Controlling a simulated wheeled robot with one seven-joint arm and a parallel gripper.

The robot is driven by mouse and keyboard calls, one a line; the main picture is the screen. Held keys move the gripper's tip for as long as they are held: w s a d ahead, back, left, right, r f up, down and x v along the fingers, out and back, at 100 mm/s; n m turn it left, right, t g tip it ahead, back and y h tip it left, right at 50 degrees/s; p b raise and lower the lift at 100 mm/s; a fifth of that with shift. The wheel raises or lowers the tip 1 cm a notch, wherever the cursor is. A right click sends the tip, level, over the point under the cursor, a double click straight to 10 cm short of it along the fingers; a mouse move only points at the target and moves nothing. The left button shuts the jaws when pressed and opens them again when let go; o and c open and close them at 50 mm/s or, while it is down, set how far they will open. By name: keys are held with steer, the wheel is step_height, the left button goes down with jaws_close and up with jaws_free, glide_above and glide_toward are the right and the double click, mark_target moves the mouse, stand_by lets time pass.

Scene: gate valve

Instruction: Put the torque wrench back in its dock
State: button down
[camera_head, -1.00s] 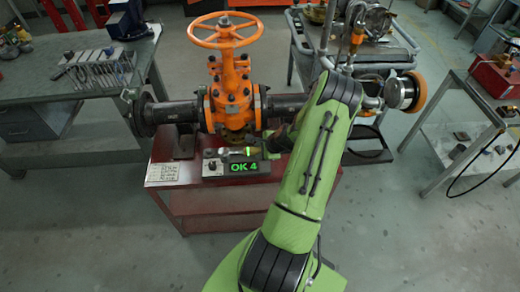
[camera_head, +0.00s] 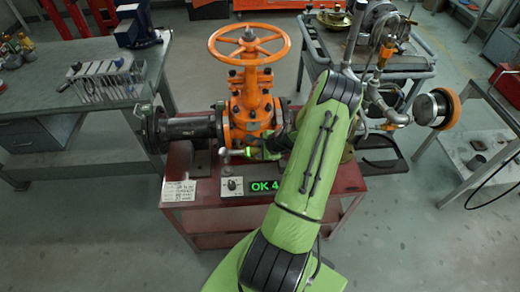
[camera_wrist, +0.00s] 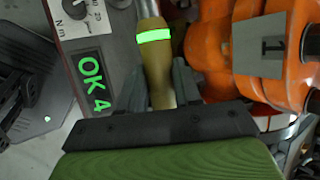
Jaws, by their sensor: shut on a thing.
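The torque wrench (camera_wrist: 160,88) has a tan handle with a glowing green band. In the wrist view my gripper (camera_wrist: 165,75) is shut around this handle, and the metal shaft runs off the top edge. In the head view the wrench (camera_head: 250,153) shows as a small green glint in front of the valve's flange. My gripper (camera_head: 272,148) is there, partly hidden by my arm. A control box (camera_head: 232,187) with a dial and a green "OK 4" display (camera_head: 265,186) sits on the red cart just in front. I cannot make out the dock or whether the wrench touches it.
The orange gate valve (camera_head: 247,100) stands close behind my gripper on the red cart (camera_head: 205,222). A paper note (camera_head: 179,190) is at the cart's front left. A workbench with a tool rack (camera_head: 105,72) is at left. A trolley (camera_head: 400,65) is behind right.

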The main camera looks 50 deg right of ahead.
steer(key=shift+w, duration=0.25)
steer(key=shift+f, duration=0.25)
step_height(320, 180, down, 7)
steer(key=b, duration=0.6)
steer(key=c, duration=0.7)
jaws_free()
steer(key=shift+s, duration=0.1)
steer(key=shift+c, duration=0.2)
steer(key=shift+o, duration=0.2)
steer(key=shift+s+f, duration=0.1)
